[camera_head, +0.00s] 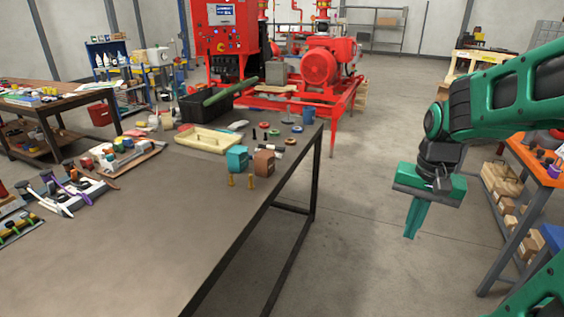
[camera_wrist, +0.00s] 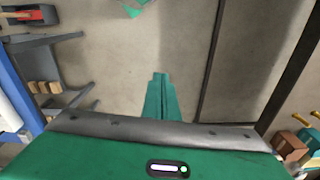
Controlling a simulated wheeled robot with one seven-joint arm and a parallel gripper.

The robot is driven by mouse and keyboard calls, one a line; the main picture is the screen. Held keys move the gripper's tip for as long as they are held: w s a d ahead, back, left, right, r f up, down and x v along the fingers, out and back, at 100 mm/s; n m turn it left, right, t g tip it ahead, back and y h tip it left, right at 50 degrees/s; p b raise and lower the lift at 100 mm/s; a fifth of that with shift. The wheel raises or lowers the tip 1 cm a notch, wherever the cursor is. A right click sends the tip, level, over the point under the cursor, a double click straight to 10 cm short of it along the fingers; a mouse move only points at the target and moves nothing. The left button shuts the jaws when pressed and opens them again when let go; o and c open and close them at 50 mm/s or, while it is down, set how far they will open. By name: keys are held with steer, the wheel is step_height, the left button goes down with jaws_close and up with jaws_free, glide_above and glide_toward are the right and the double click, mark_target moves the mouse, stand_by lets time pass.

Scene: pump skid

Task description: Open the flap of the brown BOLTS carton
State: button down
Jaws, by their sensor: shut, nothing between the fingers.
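A small brown carton (camera_head: 264,164) stands near the right edge of the grey table, beside a teal carton (camera_head: 237,159). No lettering can be read on it, and I cannot tell the state of its flap. In the wrist view the brown carton (camera_wrist: 289,146) shows at the lower right, with the teal carton (camera_wrist: 310,139) next to it. My green gripper (camera_head: 411,234) hangs over open floor to the right of the table, well apart from the carton. Its fingers (camera_wrist: 160,76) are closed together and empty, pointing down in the head view.
Two small yellow posts (camera_head: 240,181) stand in front of the cartons. A cream tray (camera_head: 207,139) and a black bin (camera_head: 206,104) lie behind them. Tools cover the table's left side. An orange-topped shelf bench (camera_head: 537,158) stands at the right. The floor between is clear.

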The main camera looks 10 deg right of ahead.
mark_target(266, 154)
steer(key=w+a+f+m+t+y, duration=0.1)
steer(key=w+a+f+m+y, duration=0.2)
steer(key=w, duration=0.7)
steer(key=w+a+f+m+t+y, duration=0.1)
steer(key=w+a+f+m, duration=0.2)
steer(key=w, duration=0.8)
steer(key=w+a+f+m+t+y, duration=0.1)
steer(key=w+a+f+m+y, duration=0.3)
steer(key=w, duration=0.6)
steer(key=w+m+t+y, duration=0.45)
steer(key=w+m, duration=0.25)
steer(key=w, duration=0.9)
steer(key=shift+h, duration=0.45)
steer(key=x, duration=0.9)
steer(key=shift+s+a+r, duration=0.1)
steer(key=shift+a+r, duration=0.2)
steer(key=shift+a, duration=0.15)
steer(key=shift+w+a+r, duration=0.1)
steer(key=shift+w+r, duration=0.15)
steer(key=shift+r, duration=0.05)
steer(key=shift+s+r, duration=0.1)
steer(key=shift+r, duration=1.6)
